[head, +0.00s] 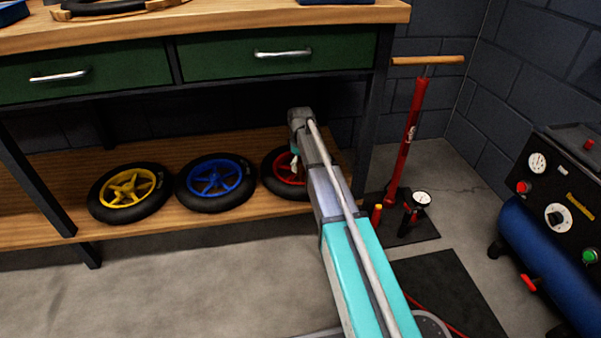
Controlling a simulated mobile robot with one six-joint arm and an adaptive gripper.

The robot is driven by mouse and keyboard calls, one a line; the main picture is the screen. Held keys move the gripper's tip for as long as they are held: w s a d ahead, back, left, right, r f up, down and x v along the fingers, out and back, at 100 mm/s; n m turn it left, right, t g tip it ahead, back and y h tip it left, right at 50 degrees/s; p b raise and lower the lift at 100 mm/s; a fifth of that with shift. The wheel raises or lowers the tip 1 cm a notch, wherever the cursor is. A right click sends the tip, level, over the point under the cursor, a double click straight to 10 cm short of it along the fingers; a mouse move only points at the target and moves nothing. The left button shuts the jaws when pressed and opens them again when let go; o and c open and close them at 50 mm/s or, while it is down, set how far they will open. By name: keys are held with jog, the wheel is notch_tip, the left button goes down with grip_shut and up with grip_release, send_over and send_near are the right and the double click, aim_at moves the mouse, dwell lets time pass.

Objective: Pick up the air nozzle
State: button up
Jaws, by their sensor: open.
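I cannot make out the air nozzle for certain in the head view. A thin red hose (437,314) runs across the dark mat at the bottom right, partly hidden behind my arm. My arm reaches forward from the bottom centre towards the lower shelf. Its far end bends down in front of the red wheel. My gripper is hidden behind the arm, so I cannot see its fingers or anything between them.
A workbench (240,22) has green drawers. Its lower shelf (160,144) bears yellow (129,191), blue (216,181) and red (287,168) wheels. Right stand a red floor pump (408,140) and a blue compressor (545,240). A dark mat (455,290) lies on the floor; left floor is clear.

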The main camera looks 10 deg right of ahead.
dwell(0.5)
grip_shut()
